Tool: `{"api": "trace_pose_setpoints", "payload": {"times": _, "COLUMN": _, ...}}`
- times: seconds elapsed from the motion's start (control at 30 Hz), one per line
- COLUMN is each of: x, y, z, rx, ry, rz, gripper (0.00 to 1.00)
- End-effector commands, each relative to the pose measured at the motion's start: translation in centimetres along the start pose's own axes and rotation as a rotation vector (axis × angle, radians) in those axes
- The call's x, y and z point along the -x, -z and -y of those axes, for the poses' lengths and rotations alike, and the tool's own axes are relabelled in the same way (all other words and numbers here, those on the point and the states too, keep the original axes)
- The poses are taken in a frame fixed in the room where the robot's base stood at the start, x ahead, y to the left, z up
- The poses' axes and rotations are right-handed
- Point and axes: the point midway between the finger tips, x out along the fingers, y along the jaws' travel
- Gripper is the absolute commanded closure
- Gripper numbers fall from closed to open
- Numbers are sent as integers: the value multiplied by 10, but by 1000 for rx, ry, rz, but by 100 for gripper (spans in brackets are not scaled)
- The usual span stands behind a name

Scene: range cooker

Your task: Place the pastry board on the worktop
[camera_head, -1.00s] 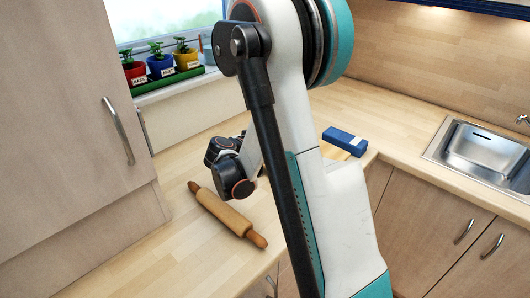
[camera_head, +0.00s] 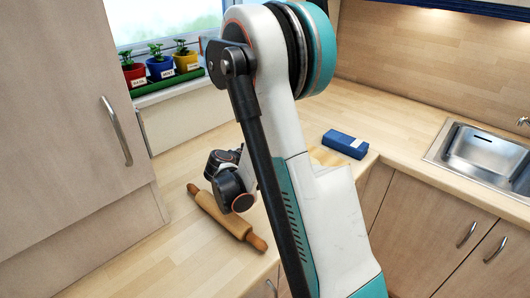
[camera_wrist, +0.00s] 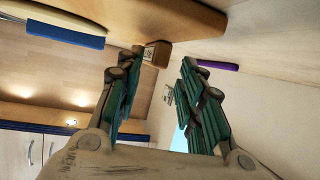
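No thing in view is clearly the pastry board. A tan, flat-looking item (camera_head: 326,157) lies on the worktop (camera_head: 180,240) beside the blue box, mostly hidden by my arm; I cannot tell whether it is the board. My gripper (camera_wrist: 160,68) is open, its two green-padded fingers well apart with nothing held between them. In the wrist view, which is upside down, a large brown wooden thing (camera_wrist: 150,14) and a small labelled block (camera_wrist: 156,54) show close beyond the fingertips; what they are is unclear. In the head view the fingers are hidden.
A rolling pin (camera_head: 226,213) lies on the left worktop under my wrist. A blue box (camera_head: 345,143) lies near the corner, and a sink (camera_head: 487,157) is at the right. Potted herbs (camera_head: 160,66) stand on the sill. A tall cupboard (camera_head: 70,110) bounds the left.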

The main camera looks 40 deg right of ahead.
Motion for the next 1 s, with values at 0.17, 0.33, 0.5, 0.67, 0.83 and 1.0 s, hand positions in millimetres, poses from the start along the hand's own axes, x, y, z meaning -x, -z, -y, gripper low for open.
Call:
{"api": "trace_pose_setpoints", "payload": {"times": 0.17, "x": 29, "y": 2, "z": 1, "rx": 2, "ry": 4, "rz": 0, "gripper": 65}}
{"api": "trace_pose_setpoints", "payload": {"times": 0.33, "x": 65, "y": 2, "z": 1, "rx": 2, "ry": 5, "rz": 0, "gripper": 65}}
{"api": "trace_pose_setpoints", "payload": {"times": 0.5, "x": 94, "y": 2, "z": 1, "rx": 1, "ry": 3, "rz": 0, "gripper": 65}}
{"api": "trace_pose_setpoints", "payload": {"times": 0.67, "x": 110, "y": 1, "z": 0, "rx": 2, "ry": 2, "rz": 0, "gripper": 65}}
{"api": "trace_pose_setpoints", "payload": {"times": 0.83, "x": 120, "y": 3, "z": -2, "rx": 22, "ry": 12, "rz": 23, "gripper": 65}}
{"api": "trace_pose_setpoints", "payload": {"times": 1.0, "x": 139, "y": 11, "z": -9, "rx": 122, "ry": 67, "rz": 120, "gripper": 65}}
